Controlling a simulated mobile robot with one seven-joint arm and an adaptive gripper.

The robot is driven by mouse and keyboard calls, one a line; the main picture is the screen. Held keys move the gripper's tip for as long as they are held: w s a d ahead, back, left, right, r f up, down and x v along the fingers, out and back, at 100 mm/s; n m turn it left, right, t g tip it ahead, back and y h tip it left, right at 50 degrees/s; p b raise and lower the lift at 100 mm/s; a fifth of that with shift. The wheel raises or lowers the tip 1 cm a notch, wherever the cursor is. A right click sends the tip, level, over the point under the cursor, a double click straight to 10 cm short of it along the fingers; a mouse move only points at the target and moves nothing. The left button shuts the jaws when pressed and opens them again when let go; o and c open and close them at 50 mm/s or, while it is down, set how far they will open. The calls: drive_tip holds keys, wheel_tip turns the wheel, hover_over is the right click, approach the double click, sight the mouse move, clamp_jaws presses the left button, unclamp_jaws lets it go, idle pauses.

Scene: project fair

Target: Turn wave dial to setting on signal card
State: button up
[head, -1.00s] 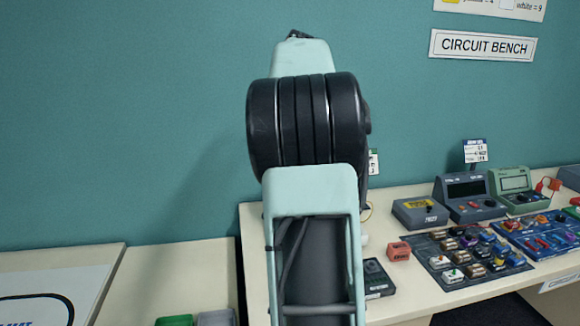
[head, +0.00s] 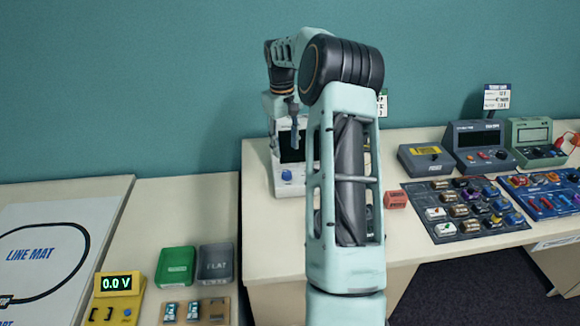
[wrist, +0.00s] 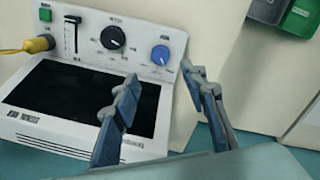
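A white instrument (head: 285,186) with a dark screen stands on the bench, partly behind my arm. In the wrist view, its panel (wrist: 75,62) carries a black dial (wrist: 113,38), a blue knob (wrist: 161,55), a slider, a green button and a yellow plug. The dial labels are too small to read, so I cannot tell which is the wave dial. My gripper (wrist: 160,74) is open and empty, its fingertips just short of the blue knob, apparently not touching. In the head view it hangs before the instrument. A small green-and-white card (head: 382,103) shows behind my arm; its text is unreadable.
A red block (head: 396,200) and a dark component tray (head: 415,200) lie to the right, with grey and green meters behind. On the left are a line mat (head: 40,245), a yellow meter reading 0.0 V (head: 117,297), and green and grey bins (head: 176,266).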

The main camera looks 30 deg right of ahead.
sight(287, 173)
drive_tip(key=f+p, duration=0.1)
drive_tip(key=f, duration=0.9)
drive_tip(key=shift+d, duration=0.2)
drive_tip(key=shift+c, duration=0.7)
clamp_jaws()
